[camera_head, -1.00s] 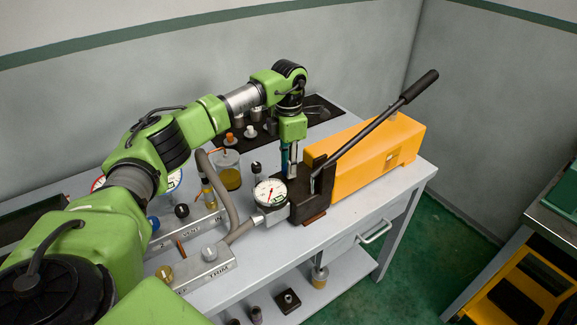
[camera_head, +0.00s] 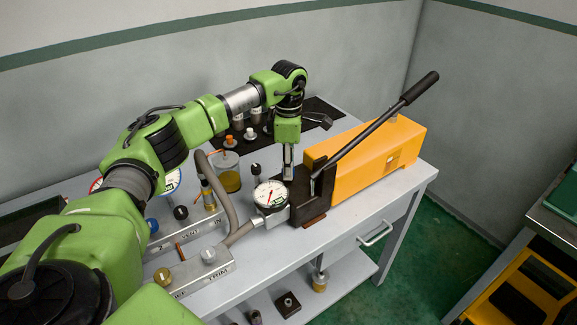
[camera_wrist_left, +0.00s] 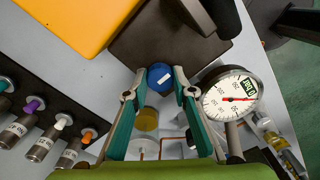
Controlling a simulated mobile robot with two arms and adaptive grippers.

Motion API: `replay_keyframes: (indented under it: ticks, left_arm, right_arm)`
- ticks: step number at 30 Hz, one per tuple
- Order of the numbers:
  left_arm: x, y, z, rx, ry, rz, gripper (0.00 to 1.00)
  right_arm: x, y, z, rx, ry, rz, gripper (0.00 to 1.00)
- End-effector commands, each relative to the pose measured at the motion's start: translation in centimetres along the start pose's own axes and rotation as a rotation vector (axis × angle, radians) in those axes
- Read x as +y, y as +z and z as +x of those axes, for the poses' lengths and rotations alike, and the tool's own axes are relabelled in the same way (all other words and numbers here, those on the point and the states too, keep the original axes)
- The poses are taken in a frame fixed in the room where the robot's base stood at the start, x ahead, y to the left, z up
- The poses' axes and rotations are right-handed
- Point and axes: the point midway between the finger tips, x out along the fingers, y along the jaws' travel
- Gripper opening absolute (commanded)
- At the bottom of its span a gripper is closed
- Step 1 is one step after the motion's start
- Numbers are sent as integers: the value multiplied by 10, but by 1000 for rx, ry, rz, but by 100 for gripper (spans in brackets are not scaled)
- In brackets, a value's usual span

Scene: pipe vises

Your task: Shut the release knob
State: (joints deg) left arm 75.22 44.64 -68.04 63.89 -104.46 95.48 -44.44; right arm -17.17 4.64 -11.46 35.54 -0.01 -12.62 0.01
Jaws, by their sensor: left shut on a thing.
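A round blue knob (camera_wrist_left: 160,77) with a white mark shows in the left wrist view, beside the dark block of the hand pump. I take it for the release knob. My left gripper (camera_wrist_left: 159,82) has its two fingertips on either side of the knob and is shut on it. In the head view my left gripper (camera_head: 288,175) points down just behind the dial gauge (camera_head: 270,194) and beside the dark pump block (camera_head: 303,200). There the fingers and block hide the knob. My right gripper is in neither view.
The orange pump body (camera_head: 375,158) and its long black lever (camera_head: 375,128) rise to the right of the gripper. A grey hose (camera_head: 224,190), a jar of yellow liquid (camera_head: 229,175) and labelled valve blocks (camera_head: 205,268) stand to the left. Several capped bottles (camera_wrist_left: 38,148) line a dark mat.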

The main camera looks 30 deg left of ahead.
Motion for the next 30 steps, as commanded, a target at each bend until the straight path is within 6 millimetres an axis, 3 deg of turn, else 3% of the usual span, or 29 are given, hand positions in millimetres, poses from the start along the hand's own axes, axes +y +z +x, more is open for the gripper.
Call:
replay_keyframes:
  ticks: [7,8,9,22,26,30]
  left_arm:
    - [1,0,-1,-1,2,1,3]
    - [1,0,-1,-1,2,1,29]
    - [1,0,-1,-1,2,1,40]
    - [0,0,-6,0,2,0,41]
    - [1,0,-24,-2,4,0,41]
    - [1,1,-55,-4,5,0,41]
  right_arm:
    - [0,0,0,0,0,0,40]
    - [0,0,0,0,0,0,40]
    - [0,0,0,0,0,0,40]
    - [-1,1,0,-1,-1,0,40]
    - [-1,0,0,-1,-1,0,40]
    - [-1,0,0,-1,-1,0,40]
